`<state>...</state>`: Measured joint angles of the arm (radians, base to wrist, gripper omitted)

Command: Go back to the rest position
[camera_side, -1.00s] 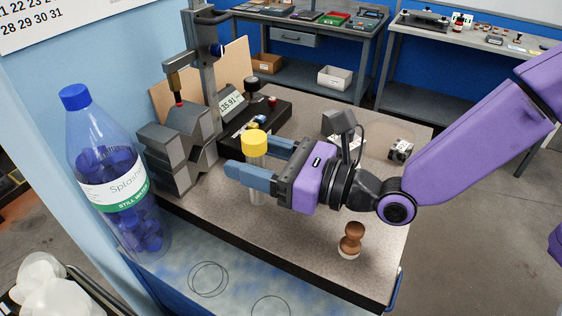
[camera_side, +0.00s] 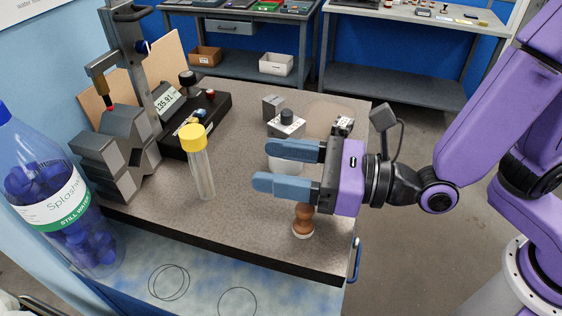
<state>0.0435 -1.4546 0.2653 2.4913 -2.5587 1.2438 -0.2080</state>
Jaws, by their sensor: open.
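My gripper (camera_side: 287,168) is open and empty above the right part of the bench top (camera_side: 245,215). Its two blue fingers point left. A clear tube with a yellow cap (camera_side: 202,165) stands on the bench to the left of the fingertips, with a clear gap between. A brown wooden stamp (camera_side: 303,222) stands below the near finger, its upper part hidden by the gripper. A white round container (camera_side: 283,165) stands behind the fingers and is partly hidden.
A grey stand with V-shaped blocks (camera_side: 125,150) and a meter (camera_side: 170,100) occupy the back left. Small grey blocks (camera_side: 273,106) sit at the back right. A large water bottle (camera_side: 50,200) is at the left. The bench's front middle is clear.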

